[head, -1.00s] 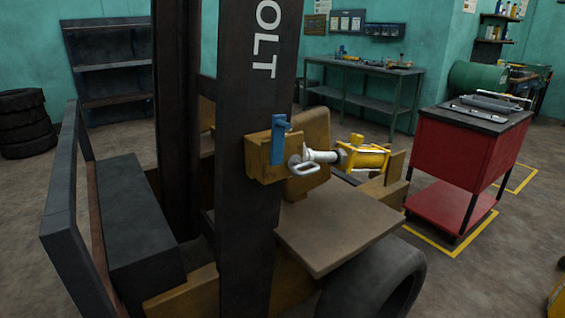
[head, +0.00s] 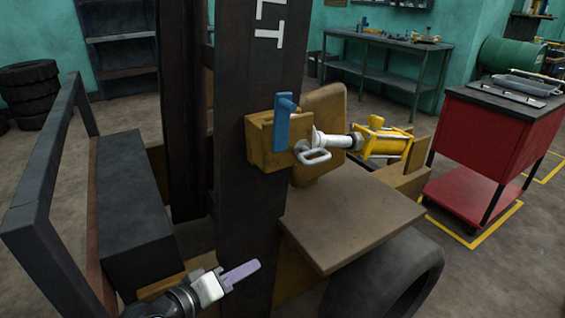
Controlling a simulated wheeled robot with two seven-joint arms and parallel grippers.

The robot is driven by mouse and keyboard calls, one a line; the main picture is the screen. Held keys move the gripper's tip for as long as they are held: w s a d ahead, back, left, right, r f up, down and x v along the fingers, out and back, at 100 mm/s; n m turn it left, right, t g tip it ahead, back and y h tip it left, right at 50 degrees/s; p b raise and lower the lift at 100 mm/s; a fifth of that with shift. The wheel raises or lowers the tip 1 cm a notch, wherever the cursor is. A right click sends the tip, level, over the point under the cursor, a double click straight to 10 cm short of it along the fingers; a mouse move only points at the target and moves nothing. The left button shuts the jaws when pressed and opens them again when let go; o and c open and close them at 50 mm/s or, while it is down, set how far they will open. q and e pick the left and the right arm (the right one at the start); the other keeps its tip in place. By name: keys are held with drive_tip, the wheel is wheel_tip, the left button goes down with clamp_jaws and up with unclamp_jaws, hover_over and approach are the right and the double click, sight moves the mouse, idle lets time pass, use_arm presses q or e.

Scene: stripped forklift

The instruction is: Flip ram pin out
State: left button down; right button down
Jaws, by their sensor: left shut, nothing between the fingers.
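The yellow ram (head: 380,143) lies behind the mast, with its pale rod (head: 335,141) reaching left to an ochre bracket (head: 258,145) on the dark mast post. A light grey loop-handled pin (head: 314,157) sits at the rod's end by the bracket. A blue upright lever (head: 282,125) stands on the bracket's face. My left gripper (head: 250,268) comes in low at the left, in front of the post's foot. Its fingers are together and empty, well below and apart from the pin. My right gripper is not in view.
The dark mast post (head: 248,210) and a brown flat plate (head: 350,220) flank the space below the bracket. A black frame (head: 45,170) stands at left. A red tool cart (head: 490,140) is at right. The air before the bracket is clear.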

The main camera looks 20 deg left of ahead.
use_arm(q)
drive_tip(key=w+r+n+t+h, duration=0.1)
drive_tip(key=w+r+n, duration=0.1)
drive_tip(key=r, duration=0.8)
drive_tip(key=w+a+r+n+t+h, duration=0.1)
drive_tip(key=w+r+n+h, duration=0.1)
drive_tip(key=r, duration=0.8)
drive_tip(key=shift+w+a+r+n+t+h+b, duration=0.2)
drive_tip(key=shift+w+r+n+t+h+b, duration=0.15)
drive_tip(key=shift+w+n, duration=0.4)
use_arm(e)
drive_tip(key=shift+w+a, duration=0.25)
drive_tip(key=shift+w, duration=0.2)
use_arm(q)
drive_tip(key=shift+s, duration=0.15)
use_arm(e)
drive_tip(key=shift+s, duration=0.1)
use_arm(q)
drive_tip(key=p, duration=0.1)
approach(299, 150)
drive_tip(key=x, duration=0.5)
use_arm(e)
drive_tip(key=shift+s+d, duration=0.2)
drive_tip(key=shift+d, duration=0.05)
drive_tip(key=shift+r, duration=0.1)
